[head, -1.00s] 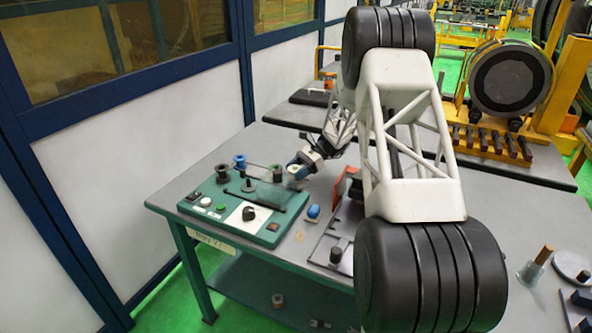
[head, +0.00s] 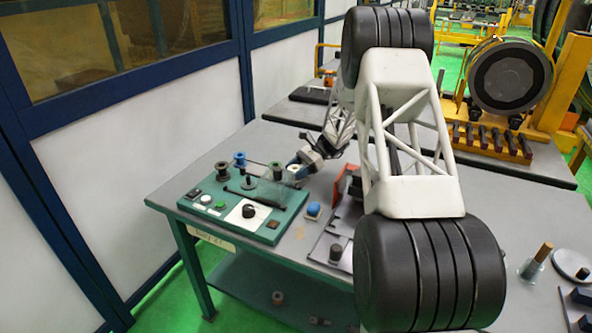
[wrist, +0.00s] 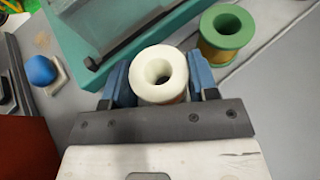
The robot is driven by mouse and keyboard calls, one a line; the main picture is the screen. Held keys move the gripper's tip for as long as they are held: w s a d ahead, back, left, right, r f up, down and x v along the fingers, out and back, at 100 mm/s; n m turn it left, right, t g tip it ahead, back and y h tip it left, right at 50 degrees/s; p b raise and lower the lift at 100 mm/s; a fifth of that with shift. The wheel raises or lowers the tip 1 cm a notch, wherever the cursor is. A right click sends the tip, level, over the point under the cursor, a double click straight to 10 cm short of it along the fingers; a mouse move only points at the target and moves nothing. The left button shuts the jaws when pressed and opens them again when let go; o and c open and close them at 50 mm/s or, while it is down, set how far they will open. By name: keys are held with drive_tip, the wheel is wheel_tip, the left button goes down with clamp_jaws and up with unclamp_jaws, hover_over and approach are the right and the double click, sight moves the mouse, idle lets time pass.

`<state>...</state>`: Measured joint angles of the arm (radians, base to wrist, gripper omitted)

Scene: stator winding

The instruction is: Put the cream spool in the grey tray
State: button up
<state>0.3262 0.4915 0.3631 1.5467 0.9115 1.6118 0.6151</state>
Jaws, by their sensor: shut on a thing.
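The cream spool (wrist: 149,64) sits between the two blue fingers of my gripper (wrist: 158,78) in the wrist view. My gripper is shut on it, with the spool's open top facing the camera. In the head view the cream spool (head: 298,172) and my gripper (head: 302,164) are at the back right end of the teal winding panel (head: 193,209). The wrist view cannot tell how high the spool is held. The grey tray (head: 325,238) lies on the table to the right of the panel, partly hidden behind my arm.
A green-flanged spool (wrist: 226,30) stands just right of the cream one.

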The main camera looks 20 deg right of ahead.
drive_tip(key=shift+f, duration=0.3)
idle(0.5)
drive_tip(key=o, duration=1.2)
drive_tip(key=shift+c, duration=0.2)
drive_tip(key=shift+r, duration=0.1)
wheel_tip(320, 180, up, 7)
idle(0.6)
idle(0.5)
